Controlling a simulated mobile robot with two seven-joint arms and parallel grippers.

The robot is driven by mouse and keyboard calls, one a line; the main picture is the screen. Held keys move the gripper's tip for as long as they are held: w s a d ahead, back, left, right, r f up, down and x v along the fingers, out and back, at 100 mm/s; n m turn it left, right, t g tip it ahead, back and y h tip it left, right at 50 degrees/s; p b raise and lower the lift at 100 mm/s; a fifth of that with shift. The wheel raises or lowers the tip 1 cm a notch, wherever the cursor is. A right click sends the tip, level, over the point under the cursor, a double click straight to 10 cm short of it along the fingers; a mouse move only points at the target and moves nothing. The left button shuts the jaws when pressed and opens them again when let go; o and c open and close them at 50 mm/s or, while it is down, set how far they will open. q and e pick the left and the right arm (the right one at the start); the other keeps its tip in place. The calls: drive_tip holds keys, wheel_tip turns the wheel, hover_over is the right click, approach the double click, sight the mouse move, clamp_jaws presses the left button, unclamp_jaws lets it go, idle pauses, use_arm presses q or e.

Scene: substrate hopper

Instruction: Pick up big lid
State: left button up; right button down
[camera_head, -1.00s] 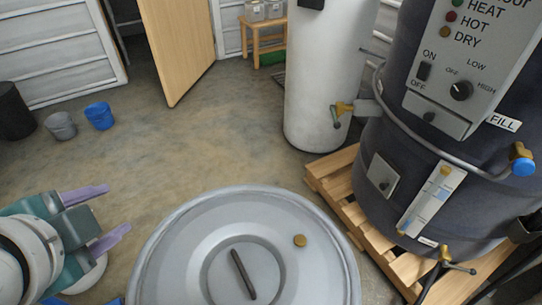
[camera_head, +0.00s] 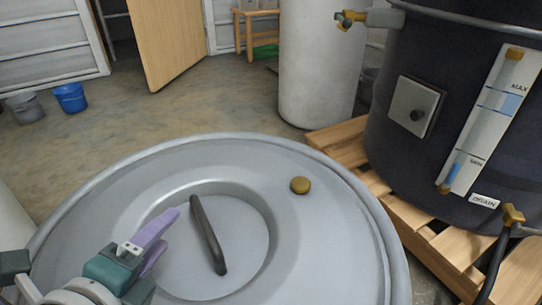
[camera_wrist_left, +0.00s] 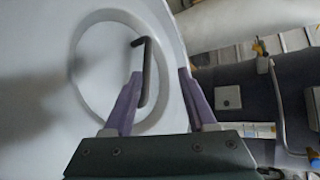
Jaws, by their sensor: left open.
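The big lid (camera_head: 330,235) is a round grey disc with a raised ring, a dark bar handle (camera_head: 208,235) in its middle and a brass knob (camera_head: 300,185) near its rim. My left gripper (camera_head: 166,232) has purple fingers and is over the lid, just left of the handle in the head view. In the left wrist view the open fingers (camera_wrist_left: 158,95) show with the dark handle (camera_wrist_left: 146,75) between them in the picture, nearer the left finger. I cannot tell how high the fingers are above the handle. My right gripper is not in view.
A dark tank (camera_head: 425,100) with a gauge stands on a wooden pallet (camera_head: 350,135) at the right. A white cylinder (camera_head: 318,70) stands behind the lid. Blue (camera_head: 70,98) and grey (camera_head: 25,107) buckets are at the far left. The floor between is clear.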

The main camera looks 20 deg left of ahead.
use_arm(q)
drive_tip(key=m+b, duration=0.1)
drive_tip(key=b, duration=0.2)
approach(203, 221)
drive_tip(key=shift+w+f+h, duration=0.1)
drive_tip(key=shift+f+h, duration=0.3)
drive_tip(key=shift+f, duration=0.45)
drive_tip(key=b+x, duration=0.1)
drive_tip(key=x, duration=0.2)
drive_tip(key=shift+w+a, duration=0.15)
drive_tip(key=shift+w, duration=0.1)
drive_tip(key=shift+w+a+f+b, duration=0.1)
drive_tip(key=shift+w+f+b, duration=0.05)
drive_tip(key=shift+w+b, duration=0.25)
drive_tip(key=b+x, duration=0.3)
drive_tip(key=x, duration=0.2)
drive_tip(key=shift+w+a, duration=0.1)
drive_tip(key=shift+a, duration=0.05)
drive_tip(key=shift+w, duration=0.15)
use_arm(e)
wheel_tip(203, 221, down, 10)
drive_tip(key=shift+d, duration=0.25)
use_arm(q)
drive_tip(key=c, duration=0.3)
clamp_jaws()
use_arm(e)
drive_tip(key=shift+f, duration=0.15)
use_arm(q)
drive_tip(key=shift+r, duration=0.25)
